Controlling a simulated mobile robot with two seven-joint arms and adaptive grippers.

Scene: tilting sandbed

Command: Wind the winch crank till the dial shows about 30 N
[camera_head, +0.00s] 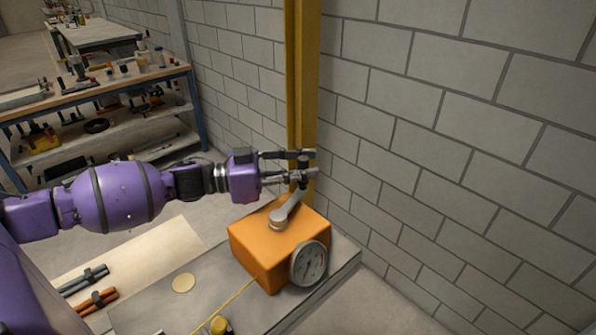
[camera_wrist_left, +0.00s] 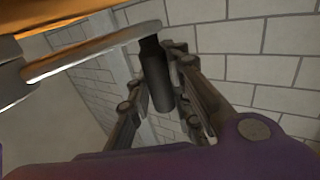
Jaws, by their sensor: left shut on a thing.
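The orange winch box (camera_head: 262,245) stands on a grey bench. On its top is a metal crank arm (camera_head: 285,213) that points away toward the yellow post, with a dark upright handle (camera_head: 303,172) at its end. The round dial (camera_head: 308,264) is on the front of the box; its needle is too small to read. My left gripper (camera_head: 304,163) is shut on the crank handle. The left wrist view shows the dark handle (camera_wrist_left: 157,76) between the fingers and the crank arm (camera_wrist_left: 95,50) at upper left. My right gripper is not in view.
A yellow post (camera_head: 302,70) and a grey block wall (camera_head: 440,130) stand close behind the winch. A yellow line (camera_head: 236,306) runs from the box to the front left. Grey-handled and orange-handled tools (camera_head: 97,301) lie on the left. A cluttered workbench (camera_head: 100,85) stands far left.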

